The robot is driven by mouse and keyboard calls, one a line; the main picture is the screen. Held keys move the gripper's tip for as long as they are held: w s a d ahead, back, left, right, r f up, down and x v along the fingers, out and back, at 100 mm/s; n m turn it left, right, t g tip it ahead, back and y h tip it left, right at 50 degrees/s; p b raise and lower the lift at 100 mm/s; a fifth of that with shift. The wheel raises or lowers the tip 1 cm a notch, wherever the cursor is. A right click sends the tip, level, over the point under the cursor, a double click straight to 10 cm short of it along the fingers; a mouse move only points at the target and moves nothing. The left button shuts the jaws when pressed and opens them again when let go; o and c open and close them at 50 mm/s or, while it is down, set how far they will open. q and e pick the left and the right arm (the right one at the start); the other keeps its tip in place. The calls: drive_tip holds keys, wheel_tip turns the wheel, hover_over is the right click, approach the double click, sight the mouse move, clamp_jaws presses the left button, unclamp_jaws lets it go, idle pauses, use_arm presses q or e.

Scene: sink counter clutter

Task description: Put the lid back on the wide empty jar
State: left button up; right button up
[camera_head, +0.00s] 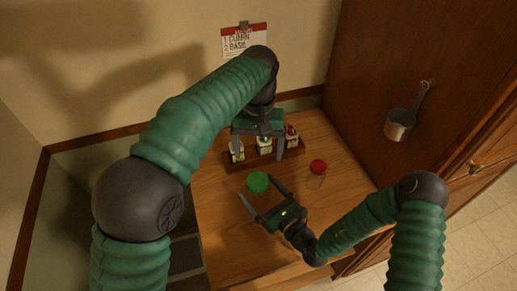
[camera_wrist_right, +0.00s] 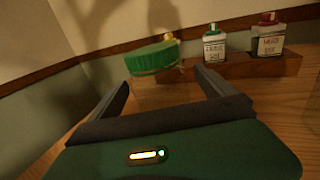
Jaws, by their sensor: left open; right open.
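A wide green lid (camera_head: 257,182) shows between the fingers of my right gripper (camera_head: 258,188), which is open near the middle of the counter. In the right wrist view the green lid (camera_wrist_right: 151,59) looks slightly tilted, beyond the spread fingertips. A faint clear shape shows below it; I cannot tell whether this is a glass jar or whether the lid rests on it. A red lid (camera_head: 318,166) is to the right, with a faint clear shape beneath it. My left gripper (camera_head: 259,155) is open above the rack, its fingers pointing down around the middle bottle.
A wooden rack (camera_head: 240,166) holds small labelled bottles (camera_wrist_right: 214,46) with coloured caps at the back of the counter. A card hangs on the wall (camera_head: 244,40). A metal pot (camera_head: 399,124) hangs on the wooden panel at right. The counter's front left (camera_head: 222,235) is clear.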

drive_tip(key=v, duration=0.5)
drive_tip(key=b+v, duration=0.1)
drive_tip(key=v, duration=0.4)
drive_tip(key=shift+w+d+f, duration=0.1)
drive_tip(key=shift+f, duration=0.1)
drive_tip(key=p+v, duration=0.1)
drive_tip(key=v, duration=0.5)
drive_tip(key=shift+d+r+p, duration=0.1)
drive_tip(key=shift+r+p, duration=0.15)
drive_tip(key=shift+p, duration=0.15)
drive_tip(key=shift+s+d+f, duration=0.1)
drive_tip(key=shift+s+d, duration=0.05)
drive_tip(key=shift+s, duration=0.3)
drive_tip(key=shift+w, duration=0.1)
